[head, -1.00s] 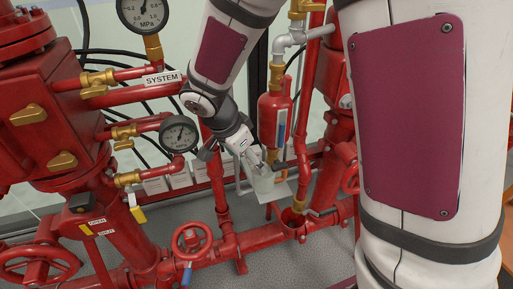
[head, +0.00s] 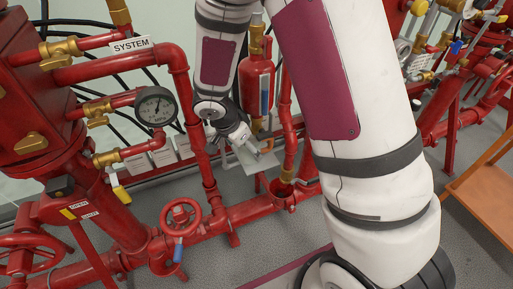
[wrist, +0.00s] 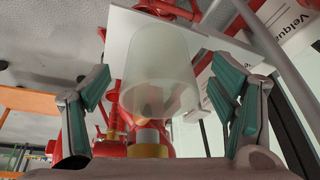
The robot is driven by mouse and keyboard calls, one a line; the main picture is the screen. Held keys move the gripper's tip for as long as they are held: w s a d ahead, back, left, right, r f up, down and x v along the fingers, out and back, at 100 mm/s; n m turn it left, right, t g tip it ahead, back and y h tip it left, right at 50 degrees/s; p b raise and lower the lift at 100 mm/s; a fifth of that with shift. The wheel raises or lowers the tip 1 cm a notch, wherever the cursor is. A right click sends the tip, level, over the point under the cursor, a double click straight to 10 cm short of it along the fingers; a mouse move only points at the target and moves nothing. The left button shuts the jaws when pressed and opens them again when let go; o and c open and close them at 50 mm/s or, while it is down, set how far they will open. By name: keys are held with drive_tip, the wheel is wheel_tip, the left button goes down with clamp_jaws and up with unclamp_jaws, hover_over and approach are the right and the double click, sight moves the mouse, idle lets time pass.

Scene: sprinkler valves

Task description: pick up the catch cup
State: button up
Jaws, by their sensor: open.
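The catch cup (wrist: 158,70) is a pale, translucent cup in the middle of the wrist view, between the two green-padded fingers of my gripper (wrist: 160,88). The fingers are open, with a visible gap on each side of the cup. In the head view my gripper (head: 250,147) is at a small white plate (head: 246,164) by the red pipes. The cup is small and mostly hidden there by the gripper. A white panel (wrist: 205,38) shows behind the cup in the wrist view, and I cannot tell whether they touch.
A red cylinder (head: 256,85) and upright red pipes stand close behind and beside my gripper. A gauge (head: 156,106), a red handwheel (head: 180,222) and valve pipes fill the left. An orange bench (head: 485,195) is at the right.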

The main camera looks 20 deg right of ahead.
drive_tip(key=shift+x, duration=0.8)
drive_tip(key=shift+c, duration=0.5)
drive_tip(key=c, duration=1.3)
drive_tip(key=shift+r, duration=0.1)
drive_tip(key=shift+r, duration=0.15)
drive_tip(key=shift+s+a+r, duration=0.1)
drive_tip(key=shift+a, duration=0.1)
drive_tip(key=s+a, duration=0.2)
drive_tip(key=a, duration=0.3)
drive_tip(key=s+a+b, duration=0.1)
drive_tip(key=s+a, duration=0.2)
drive_tip(key=a, duration=0.2)
drive_tip(key=s+a, duration=0.2)
drive_tip(key=a, duration=0.3)
drive_tip(key=shift+s+a+b, duration=0.4)
